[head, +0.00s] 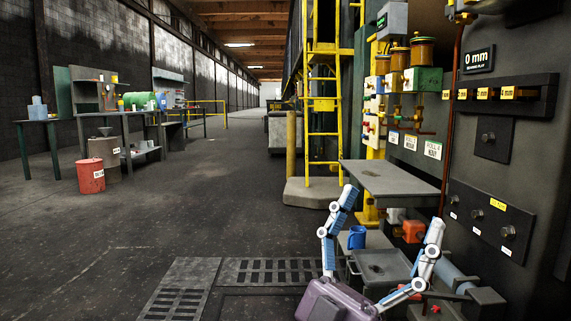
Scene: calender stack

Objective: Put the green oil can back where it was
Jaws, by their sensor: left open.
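I cannot make out a green oil can for certain in the head view. My left gripper (350,191) is at the upper end of the blue and white left arm, small and hard to make out, by the near left edge of the grey table (390,182). It is open, with nothing seen in it. My right arm rises at the lower right, and its gripper cannot be made out. A blue mug-like can (357,237) stands on a low grey surface just right of my left arm. A grey tray (397,256) with a dark patch lies beside it.
The machine panel (490,225) with knobs closes off the right side. An orange-red container (412,231) sits under the table. A yellow ladder (323,100) stands behind. Workbenches, a red bucket (90,176) and a green drum (140,99) are far left. The floor between is clear.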

